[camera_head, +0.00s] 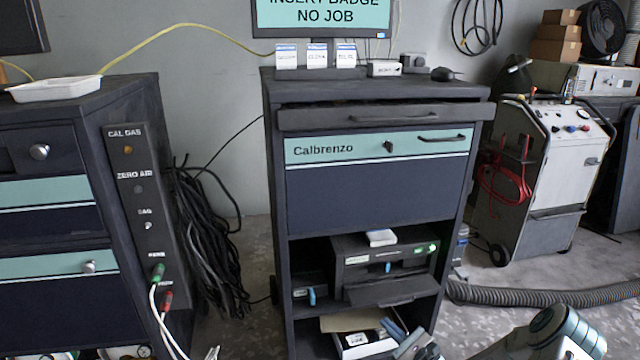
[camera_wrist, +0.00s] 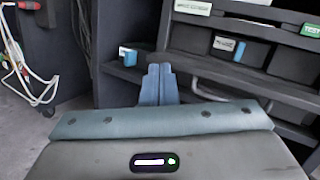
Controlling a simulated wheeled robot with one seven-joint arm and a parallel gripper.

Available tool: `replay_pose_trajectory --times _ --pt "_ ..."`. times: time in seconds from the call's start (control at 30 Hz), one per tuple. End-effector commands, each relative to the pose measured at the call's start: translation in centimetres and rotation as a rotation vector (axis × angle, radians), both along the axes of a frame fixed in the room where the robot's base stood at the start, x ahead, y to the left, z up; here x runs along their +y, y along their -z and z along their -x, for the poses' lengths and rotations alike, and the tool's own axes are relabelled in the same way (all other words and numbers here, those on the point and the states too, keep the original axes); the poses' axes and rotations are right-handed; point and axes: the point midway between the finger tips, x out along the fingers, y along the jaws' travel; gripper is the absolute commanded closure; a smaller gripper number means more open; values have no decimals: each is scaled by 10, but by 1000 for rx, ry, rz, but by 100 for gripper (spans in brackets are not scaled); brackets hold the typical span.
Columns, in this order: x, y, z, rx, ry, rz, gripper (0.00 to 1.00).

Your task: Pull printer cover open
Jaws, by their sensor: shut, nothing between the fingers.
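The printer (camera_head: 410,257) is a dark box on the cabinet's middle shelf, with a blue tab and a green light on its front. It also shows at the upper right of the wrist view (camera_wrist: 190,38). A dark flap or tray (camera_head: 392,290) juts out below its front; I cannot tell which part is the cover. My gripper (camera_head: 388,326) is low in front of the cabinet, below the printer. In the wrist view its blue-grey fingers (camera_wrist: 159,72) are together and empty, apart from the printer's blue tab.
A smaller unit with a blue tab (camera_head: 311,296) sits left of the printer. The lower shelf holds a box with papers (camera_head: 362,343). Above are the Calbrenzo door (camera_head: 375,190) and a drawer (camera_head: 385,116). Black cables (camera_head: 208,240) hang left; a grey hose (camera_head: 540,292) lies right.

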Motion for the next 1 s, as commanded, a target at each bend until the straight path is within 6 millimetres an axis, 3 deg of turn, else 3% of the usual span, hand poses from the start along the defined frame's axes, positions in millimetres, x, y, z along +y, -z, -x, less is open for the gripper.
replay_pose_trajectory --times 0.03,0.1,0.3,0.5,0.73,1.0 --pt "14 -30 3 -17 -76 51 100" --pt "32 -56 12 -34 -178 121 100" --pt "77 -124 45 -77 -451 328 100" --pt "107 -182 86 -114 -692 550 100" --pt "124 -243 137 -160 -927 826 100" --pt "122 -311 193 -221 -1139 1168 100"
